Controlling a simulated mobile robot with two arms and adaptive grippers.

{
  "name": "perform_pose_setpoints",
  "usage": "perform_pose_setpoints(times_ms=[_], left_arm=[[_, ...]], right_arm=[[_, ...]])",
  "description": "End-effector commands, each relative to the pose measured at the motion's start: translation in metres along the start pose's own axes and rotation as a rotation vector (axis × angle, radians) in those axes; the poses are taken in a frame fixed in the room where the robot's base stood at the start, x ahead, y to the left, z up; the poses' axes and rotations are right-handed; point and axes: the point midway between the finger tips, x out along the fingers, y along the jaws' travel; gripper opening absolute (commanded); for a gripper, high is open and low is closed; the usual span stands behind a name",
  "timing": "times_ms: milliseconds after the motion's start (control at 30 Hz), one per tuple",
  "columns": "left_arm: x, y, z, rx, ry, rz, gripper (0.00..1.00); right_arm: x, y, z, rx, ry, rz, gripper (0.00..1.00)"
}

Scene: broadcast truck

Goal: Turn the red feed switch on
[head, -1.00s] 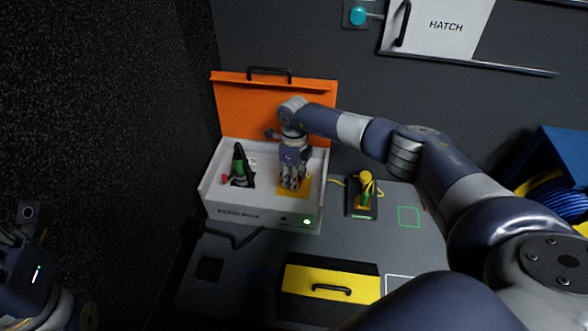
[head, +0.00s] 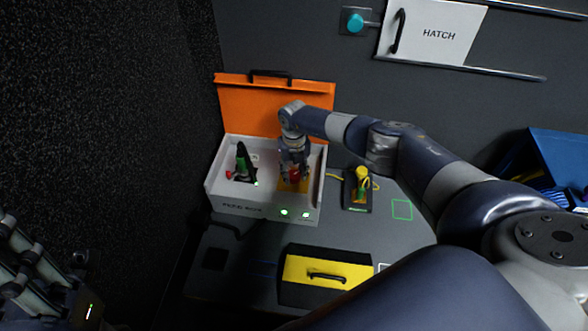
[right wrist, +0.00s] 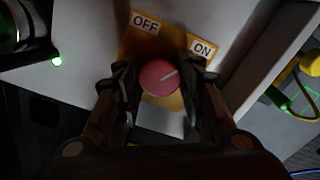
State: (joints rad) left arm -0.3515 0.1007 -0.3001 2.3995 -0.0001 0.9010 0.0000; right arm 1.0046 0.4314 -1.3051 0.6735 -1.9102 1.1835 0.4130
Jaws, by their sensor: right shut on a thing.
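The red feed switch (right wrist: 160,77) is a round red knob on a yellow plate with OFF and ON labels, inside the white box. My right gripper (right wrist: 160,84) is shut on the knob, one finger at each side. In the head view the knob (head: 295,175) shows red at the tips of my right gripper (head: 294,172), which reaches down into the white box (head: 250,208). My left arm (head: 45,285) is at the lower left edge, and its jaws cannot be made out.
The box's orange lid (head: 275,106) stands open behind. A green-and-black plug (head: 243,162) sits left of the switch. A yellow connector (head: 361,186) stands on the right. A yellow drawer (head: 318,272) is in front. Two green lights (head: 284,212) glow on the box front.

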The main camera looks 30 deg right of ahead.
Motion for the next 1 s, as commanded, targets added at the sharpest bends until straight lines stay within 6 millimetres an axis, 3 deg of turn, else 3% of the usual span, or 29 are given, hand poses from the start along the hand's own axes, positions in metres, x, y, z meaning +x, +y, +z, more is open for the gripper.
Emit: perform_pose_setpoints(times_ms=[700, 733, 800, 1000], left_arm=[[0.0050, 0.0003, -0.0008, -0.001, -0.001, 0.000, 0.33], [0.0050, 0.0003, -0.0008, -0.001, -0.001, 0.000, 0.33], [0.0051, 0.0002, -0.0008, -0.001, -0.001, 0.000, 0.33], [0.0051, 0.0002, -0.0008, -0.001, -0.001, 0.000, 0.33]], right_arm=[[0.0004, -0.0002, -0.0001, 0.078, 0.000, 0.000, 0.12], [0.0005, -0.0002, -0.0002, 0.078, 0.001, 0.000, 0.40], [0.0004, -0.0002, -0.0002, 0.077, 0.001, 0.000, 0.56], [0.0003, -0.0001, -0.0001, 0.076, 0.000, 0.000, 0.56]])
